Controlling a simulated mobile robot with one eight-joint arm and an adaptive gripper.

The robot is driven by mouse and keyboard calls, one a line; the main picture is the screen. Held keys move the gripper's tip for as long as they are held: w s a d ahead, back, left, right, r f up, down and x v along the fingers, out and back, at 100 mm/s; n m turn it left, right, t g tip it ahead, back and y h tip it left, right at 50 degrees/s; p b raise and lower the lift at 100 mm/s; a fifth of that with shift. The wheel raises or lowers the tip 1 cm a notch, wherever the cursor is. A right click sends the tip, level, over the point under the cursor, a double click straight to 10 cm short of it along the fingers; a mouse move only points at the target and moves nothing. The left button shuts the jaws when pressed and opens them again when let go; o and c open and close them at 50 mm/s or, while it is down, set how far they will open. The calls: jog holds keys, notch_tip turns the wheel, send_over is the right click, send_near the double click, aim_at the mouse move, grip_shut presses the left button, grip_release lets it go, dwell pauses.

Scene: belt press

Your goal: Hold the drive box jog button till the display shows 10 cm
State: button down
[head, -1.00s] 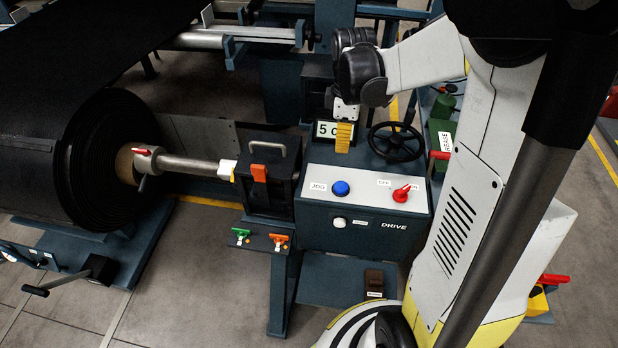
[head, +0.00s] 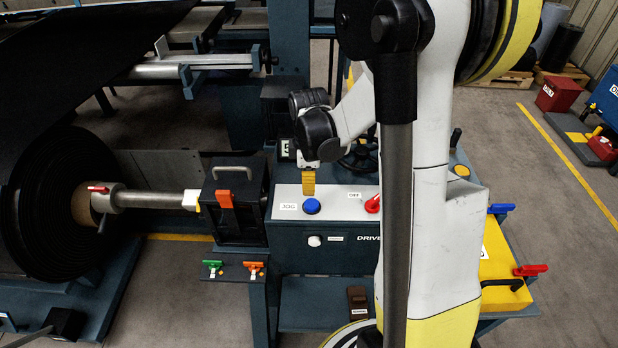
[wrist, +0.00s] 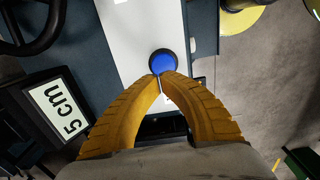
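The blue jog button (head: 311,206) sits on the white top of the drive box (head: 290,215), beside a JOG label. It also shows in the wrist view (wrist: 163,62). My gripper (head: 308,194) points down at the button's far edge. In the wrist view its two yellow fingers (wrist: 159,76) meet at the tips with nothing between them. The tips overlap the button's rim in view; I cannot tell whether they touch or press it. The display (wrist: 61,112) reads 5 cm in the wrist view. In the head view my arm covers most of the display (head: 285,149).
A red switch (head: 372,204) with an OFF label is right of the button. A white knob (head: 314,241) is on the box front. A handwheel (wrist: 25,20) stands near the display.

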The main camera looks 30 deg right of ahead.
aim_at(309, 201)
jog(key=shift+f+b, duration=0.55)
jog(key=shift+f, duration=1.45)
jog(key=shift+s+f+b, duration=0.1)
jog(key=shift+f+b, duration=0.85)
jog(key=shift+f, duration=0.15)
jog(key=shift+r, duration=0.1)
notch_tip(309, 201, up, 14)
jog(key=p, duration=0.6)
jog(key=shift+r, duration=0.1)
